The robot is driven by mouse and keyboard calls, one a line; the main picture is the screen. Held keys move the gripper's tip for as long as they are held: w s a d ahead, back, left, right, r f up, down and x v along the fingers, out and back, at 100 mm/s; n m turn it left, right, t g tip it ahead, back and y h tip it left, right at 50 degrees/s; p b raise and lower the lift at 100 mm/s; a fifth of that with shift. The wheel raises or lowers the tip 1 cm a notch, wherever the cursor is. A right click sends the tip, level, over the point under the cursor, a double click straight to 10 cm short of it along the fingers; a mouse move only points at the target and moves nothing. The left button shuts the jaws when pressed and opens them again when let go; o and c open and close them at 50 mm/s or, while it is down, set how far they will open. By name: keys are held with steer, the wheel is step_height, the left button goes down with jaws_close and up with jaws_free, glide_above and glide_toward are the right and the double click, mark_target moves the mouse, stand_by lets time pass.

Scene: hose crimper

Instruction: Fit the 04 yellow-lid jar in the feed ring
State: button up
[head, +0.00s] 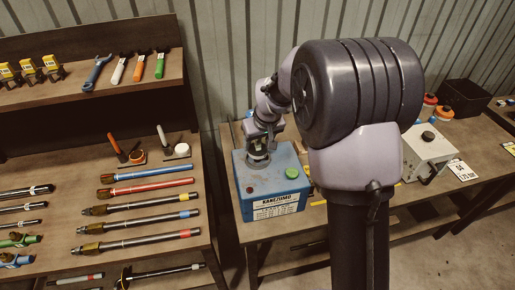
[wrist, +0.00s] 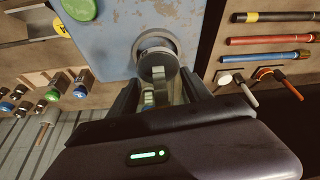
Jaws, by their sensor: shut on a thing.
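My gripper (head: 261,143) is over the top left of the blue machine (head: 267,207). In the wrist view my gripper (wrist: 160,80) is shut on a grey, round-ended thing (wrist: 158,65), probably the jar. No yellow lid or 04 mark can be read on it. The grey feed ring (wrist: 155,40) is set in the machine's blue top, right at the fingertips. The held thing overlaps the ring in this view. I cannot tell whether it is inside the ring or just above it. The fingers hide much of it.
A green button (head: 292,173) and a red one stand on the machine. Jars with orange-red lids (head: 443,112), a pale box (head: 428,150) and a black bin (head: 463,97) are on the bench at right. Hoses and tools lie on the left bench (head: 75,167).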

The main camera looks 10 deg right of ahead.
mark_target(258, 150)
step_height(258, 150, down, 4)
steer(key=shift+a+r+b, duration=0.1)
steer(key=shift+r+b, duration=0.15)
steer(key=shift+b, duration=0.2)
steer(key=shift+w+f, duration=0.15)
steer(key=shift+w, duration=0.05)
steer(key=shift+s, duration=0.1)
steer(key=shift+f, duration=0.1)
steer(key=o, duration=1.6)
